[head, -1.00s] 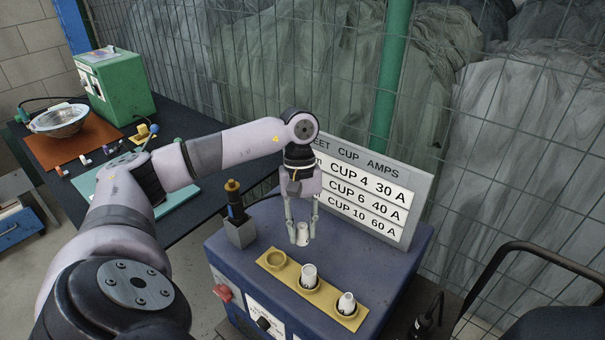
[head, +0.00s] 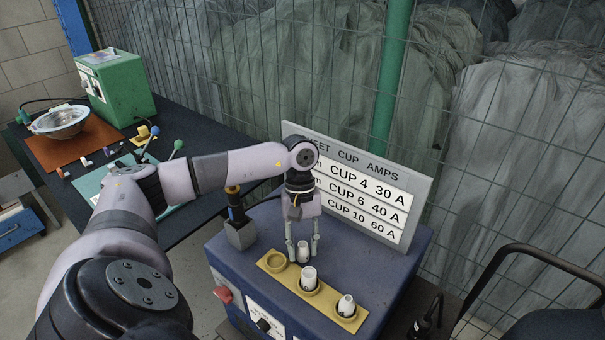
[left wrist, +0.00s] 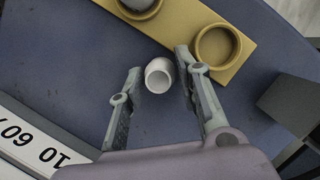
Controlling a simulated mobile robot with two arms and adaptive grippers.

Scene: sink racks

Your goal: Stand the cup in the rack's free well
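The small white cup (head: 304,251) is on the blue cabinet top, just behind the yellow rack, and looks roughly upright. In the left wrist view the cup (left wrist: 159,75) shows its open mouth between my fingers. My left gripper (head: 303,256) is open around it, with a narrow gap on each side; its fingertips (left wrist: 159,60) are low beside the cup. The yellow rack (head: 293,281) has three wells. Its left well (head: 277,258) is empty, and this well also shows in the left wrist view (left wrist: 218,46). The middle and right wells hold white cups. My right gripper is out of view.
A sign (head: 368,190) stands behind the cabinet top (head: 352,262). A grey block with a dark, orange-topped tool (head: 239,232) stands left of the rack. A dark table (head: 110,140) with a green box (head: 117,88) and a metal bowl (head: 61,121) is at the left.

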